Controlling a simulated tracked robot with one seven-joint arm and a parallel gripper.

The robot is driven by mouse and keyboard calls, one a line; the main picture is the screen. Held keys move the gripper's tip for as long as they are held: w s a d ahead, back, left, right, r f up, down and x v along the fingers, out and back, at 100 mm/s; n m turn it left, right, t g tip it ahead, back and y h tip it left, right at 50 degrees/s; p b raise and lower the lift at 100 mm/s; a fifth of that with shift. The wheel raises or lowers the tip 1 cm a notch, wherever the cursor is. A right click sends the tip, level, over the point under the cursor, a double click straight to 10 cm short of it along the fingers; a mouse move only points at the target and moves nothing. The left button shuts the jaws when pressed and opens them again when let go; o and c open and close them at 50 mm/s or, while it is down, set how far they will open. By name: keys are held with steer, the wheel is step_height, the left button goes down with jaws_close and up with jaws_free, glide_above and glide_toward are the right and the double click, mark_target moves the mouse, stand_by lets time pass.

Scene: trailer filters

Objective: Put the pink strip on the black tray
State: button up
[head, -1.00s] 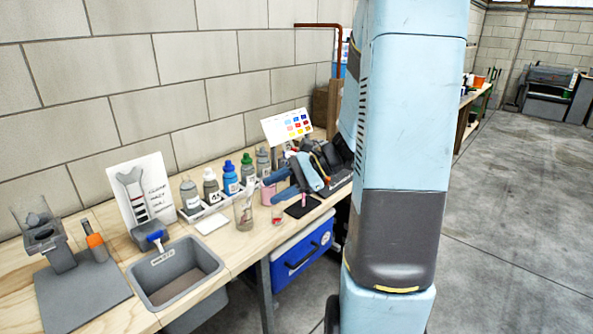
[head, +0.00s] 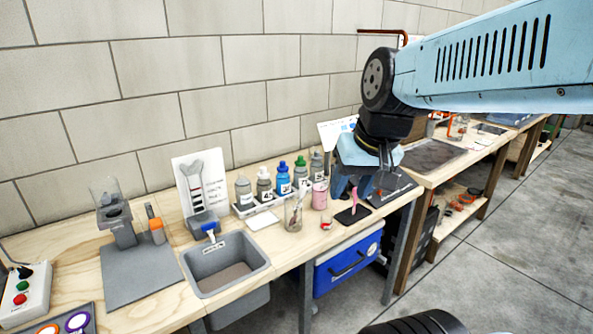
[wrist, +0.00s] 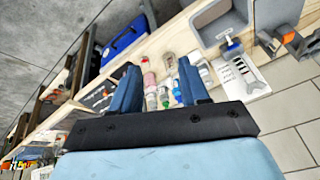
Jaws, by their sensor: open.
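The black tray (head: 346,217) lies on the wooden bench near its front edge in the head view. The thin pink strip (head: 354,200) shows at the tray, with its lower end over or on the tray surface; I cannot tell whether it stands or leans. My gripper (head: 354,190) is above and just behind the tray in the picture, fingers pointing down, open. The strip shows between and below the fingertips, with no clear grip on it. In the wrist view my gripper (wrist: 158,86) has its fingers wide apart. I cannot make out the strip there.
A pink jar (head: 320,196) and a clear beaker (head: 293,215) stand left of the tray. Several bottles stand in a white rack (head: 262,205) behind. A grey sink (head: 228,262) is further left. A dark mat (head: 396,186) lies to the right.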

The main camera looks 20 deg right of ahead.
steer(key=shift+s+r+n+t+h, duration=0.25)
steer(key=shift+s+r+n+t, duration=0.1)
steer(key=shift+r, duration=0.2)
steer(key=shift+s+r+n+t+h, duration=0.25)
steer(key=shift+r+n, duration=0.1)
steer(key=shift+r, duration=0.2)
steer(key=shift+w, duration=0.15)
steer(key=shift+d, duration=0.1)
stand_by(0.3)
